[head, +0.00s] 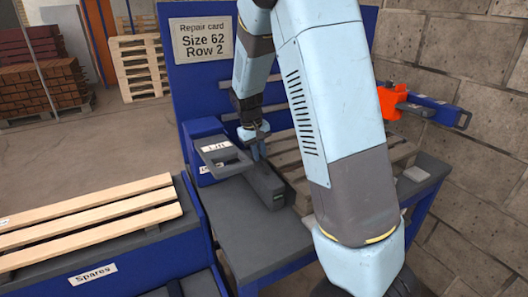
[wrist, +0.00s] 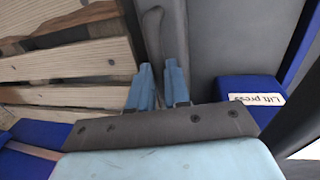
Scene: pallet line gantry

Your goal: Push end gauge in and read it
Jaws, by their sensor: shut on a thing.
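My gripper (head: 258,155) points down at the workbench, left of the slatted pallet (head: 285,150). In the wrist view its two light blue fingers (wrist: 158,85) are shut on a slim, curved dark grey piece (wrist: 153,35). This may be part of the end gauge; I cannot make out a scale or reading on it. In the head view a dark grey block (head: 266,187) sits just below the fingers, beside the pallet. Whether the held piece joins this block is not clear. The pallet's boards (wrist: 80,60) also show left of the fingers in the wrist view.
A blue press housing (wrist: 250,92) labelled "Lift press" stands close to the gripper. A repair card (head: 203,39) reads "Size 62, Row 2". An orange and blue tool (head: 392,101) is at the right. Spare boards (head: 90,220) lie at left. The bench front (head: 240,235) is clear.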

